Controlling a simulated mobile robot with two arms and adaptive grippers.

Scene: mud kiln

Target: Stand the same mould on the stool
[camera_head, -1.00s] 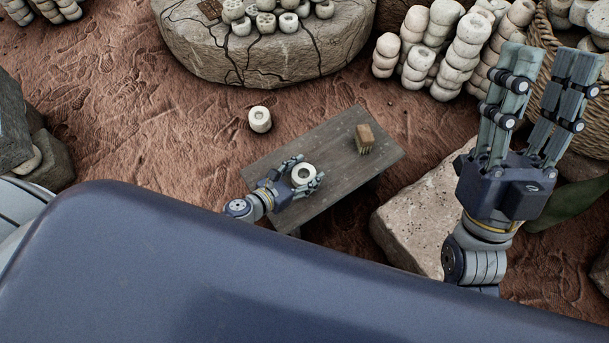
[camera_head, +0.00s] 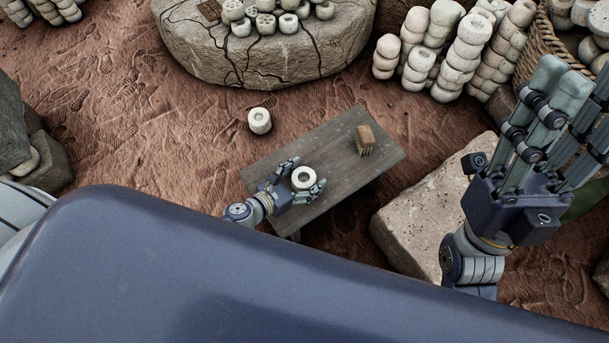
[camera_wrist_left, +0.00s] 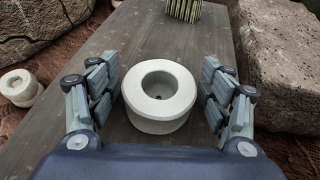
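The mould (camera_head: 304,179) is a pale, round, thick-walled piece with a hole in its top. It stands upright on the grey wooden stool (camera_head: 335,180), near the stool's left end. My left gripper (camera_head: 303,178) is open around it, with one set of fingers on each side. In the left wrist view the mould (camera_wrist_left: 160,119) sits between the fingers, with a narrow gap on both sides. My right gripper (camera_head: 568,125) is raised at the right, empty, with its fingers spread apart.
A brush (camera_head: 365,139) stands on the stool's far right part. A similar pale mould (camera_head: 260,120) is on the ground behind the stool. A stone block (camera_head: 425,215) is to the right. A cracked round slab (camera_head: 265,55) bears several moulds. The stool's middle is clear.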

